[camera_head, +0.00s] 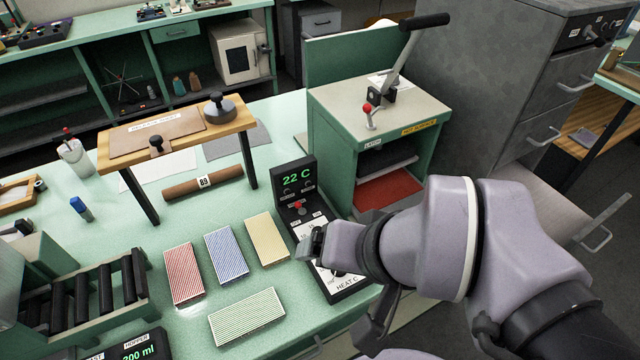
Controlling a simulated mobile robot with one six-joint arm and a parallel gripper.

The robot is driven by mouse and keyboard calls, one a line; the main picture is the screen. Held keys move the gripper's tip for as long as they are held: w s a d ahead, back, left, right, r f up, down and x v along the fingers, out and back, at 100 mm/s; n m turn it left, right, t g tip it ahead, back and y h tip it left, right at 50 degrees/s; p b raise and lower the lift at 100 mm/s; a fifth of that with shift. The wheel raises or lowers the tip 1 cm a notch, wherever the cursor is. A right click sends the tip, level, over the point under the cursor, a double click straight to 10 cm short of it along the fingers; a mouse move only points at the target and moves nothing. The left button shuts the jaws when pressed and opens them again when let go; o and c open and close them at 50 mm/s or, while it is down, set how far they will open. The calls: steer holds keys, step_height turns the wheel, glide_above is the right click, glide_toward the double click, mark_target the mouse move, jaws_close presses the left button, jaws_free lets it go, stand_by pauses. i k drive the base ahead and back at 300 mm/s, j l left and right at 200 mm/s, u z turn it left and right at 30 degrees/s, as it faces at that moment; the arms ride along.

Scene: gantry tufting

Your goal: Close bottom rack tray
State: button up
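A tall grey cabinet (465,70) stands at the right, with handled fronts one above another. Its lowest visible tray (545,195) is pulled well out towards the lower right. The handle (603,238) of this tray is at its outer end, near the right edge of the picture. My arm hides the near part of the tray. My gripper (314,243) is far to the left of the tray, over the black control box, and points left. Its fingers are small and partly hidden, so I cannot tell whether they are open or shut.
The black control box (298,181) reads 22 C. Striped swatches (226,255) lie on the green table. A wooden-shelved bench (600,115) stands behind the tray. Dark floor shows around the tray.

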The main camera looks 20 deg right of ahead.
mark_target(561, 219)
steer(key=k+l+z, duration=0.15)
steer(key=z, duration=0.25)
steer(key=l+z, duration=0.35)
steer(key=k+l+z, duration=0.15)
steer(key=z, duration=0.25)
steer(key=l+z, duration=0.4)
steer(key=i+l+z, duration=0.1)
steer(key=z, duration=0.3)
steer(key=i+l+z, duration=0.1)
steer(key=z, duration=0.35)
